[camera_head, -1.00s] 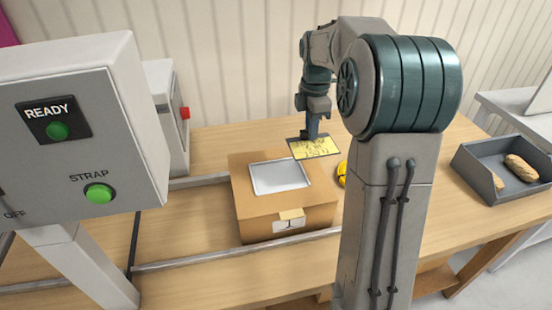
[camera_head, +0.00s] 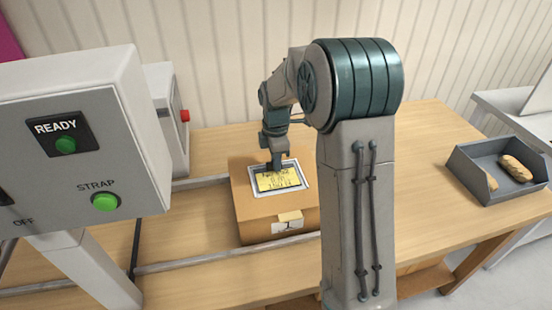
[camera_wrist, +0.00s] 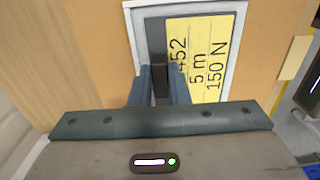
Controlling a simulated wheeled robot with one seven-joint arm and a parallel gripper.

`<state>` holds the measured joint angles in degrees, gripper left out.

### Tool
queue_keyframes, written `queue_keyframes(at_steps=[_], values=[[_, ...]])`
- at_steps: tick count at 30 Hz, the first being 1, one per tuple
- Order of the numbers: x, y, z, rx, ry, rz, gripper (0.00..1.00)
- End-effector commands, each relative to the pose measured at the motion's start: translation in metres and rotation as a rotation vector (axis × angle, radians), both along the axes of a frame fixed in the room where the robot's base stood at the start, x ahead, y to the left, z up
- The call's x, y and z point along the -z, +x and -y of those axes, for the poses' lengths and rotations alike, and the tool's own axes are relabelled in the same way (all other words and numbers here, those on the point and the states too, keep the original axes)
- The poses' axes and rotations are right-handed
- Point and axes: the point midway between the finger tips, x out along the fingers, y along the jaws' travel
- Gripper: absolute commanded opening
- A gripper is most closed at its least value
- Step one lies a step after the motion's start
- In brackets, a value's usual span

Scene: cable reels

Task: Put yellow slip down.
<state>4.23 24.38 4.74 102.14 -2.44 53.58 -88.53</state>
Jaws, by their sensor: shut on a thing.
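The yellow slip (camera_head: 281,180) carries dark handwriting-like print in the head view. In the wrist view the slip (camera_wrist: 207,50) shows "5 m" and "150 N" and has a dark strip along one edge. My gripper (camera_head: 275,167) is shut on the slip at that dark edge; its fingers (camera_wrist: 160,88) also show in the wrist view. The slip is over the light grey framed panel (camera_head: 304,183) on top of the cardboard box (camera_head: 277,229). I cannot tell whether the slip touches the panel.
Rails (camera_head: 190,259) run beside the box.

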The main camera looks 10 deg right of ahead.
Motion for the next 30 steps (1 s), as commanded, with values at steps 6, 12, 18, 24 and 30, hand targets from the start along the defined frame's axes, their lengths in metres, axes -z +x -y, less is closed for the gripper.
queue_keyframes(at_steps=[6, 12, 18, 24, 30], values=[[0.004, 0.000, 0.000, 0.000, 0.000, 0.000, 0.00], [0.003, 0.000, 0.000, 0.000, 0.000, 0.000, 0.37], [0.001, 0.000, 0.000, 0.000, 0.000, 0.000, 0.37], [-0.019, 0.001, 0.000, 0.000, 0.000, 0.004, 0.37], [-0.064, 0.001, 0.001, 0.001, 0.000, 0.006, 0.37]])
